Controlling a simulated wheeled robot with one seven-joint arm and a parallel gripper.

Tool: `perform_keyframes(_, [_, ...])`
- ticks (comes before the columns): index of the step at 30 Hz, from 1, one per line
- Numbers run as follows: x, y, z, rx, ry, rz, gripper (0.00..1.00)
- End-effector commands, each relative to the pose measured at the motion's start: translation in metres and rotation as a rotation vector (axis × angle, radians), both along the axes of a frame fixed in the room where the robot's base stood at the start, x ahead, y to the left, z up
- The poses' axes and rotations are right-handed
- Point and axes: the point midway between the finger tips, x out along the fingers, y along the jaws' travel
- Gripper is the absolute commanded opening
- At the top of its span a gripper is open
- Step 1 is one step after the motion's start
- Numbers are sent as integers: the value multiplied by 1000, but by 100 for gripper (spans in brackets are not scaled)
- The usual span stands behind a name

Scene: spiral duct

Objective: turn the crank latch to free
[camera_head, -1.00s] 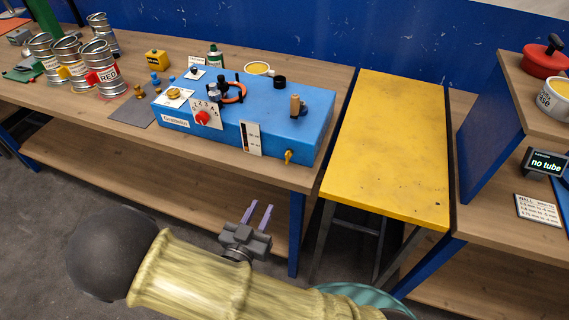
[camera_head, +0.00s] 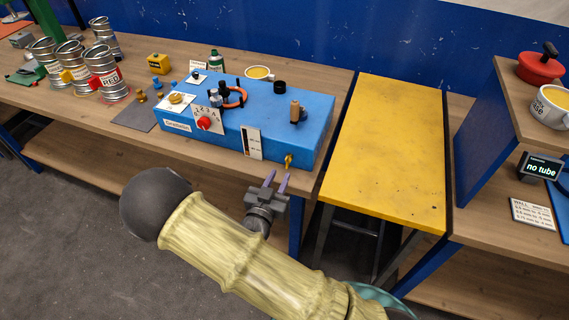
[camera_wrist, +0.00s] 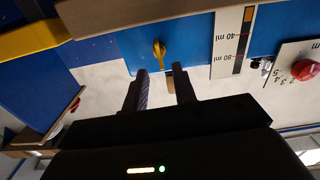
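A small yellow crank-like lever (camera_head: 288,160) sits low at the right end of the front face of a blue box (camera_head: 262,104). It also shows in the wrist view (camera_wrist: 159,52), just beyond my fingertips. A tan upright handle (camera_head: 295,110) stands on the box top near its right end. I cannot tell for certain which of these is the crank latch. My gripper (camera_head: 277,180) is open and empty, just below and in front of the yellow lever. Its fingers (camera_wrist: 161,78) are apart in the wrist view, with no contact visible.
The box front has a red knob (camera_head: 204,123) and a millilitre gauge (camera_head: 251,142). The wooden bench edge lies close to my gripper. A yellow table (camera_head: 385,150) stands to the right. Metal cans (camera_head: 105,72) stand at the left.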

Motion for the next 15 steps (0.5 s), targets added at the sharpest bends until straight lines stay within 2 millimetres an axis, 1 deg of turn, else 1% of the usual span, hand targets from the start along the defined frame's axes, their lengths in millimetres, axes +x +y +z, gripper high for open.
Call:
perform_keyframes(1, [9,-4,2,-1,-2,-4,27])
perform_keyframes(3, [20,-8,2,0,-1,-4,27])
perform_keyframes(7, [38,-14,2,0,-1,-2,27])
perform_keyframes(10, [46,-17,1,0,-1,-1,27])
perform_keyframes(15, [50,-18,0,0,0,0,27])
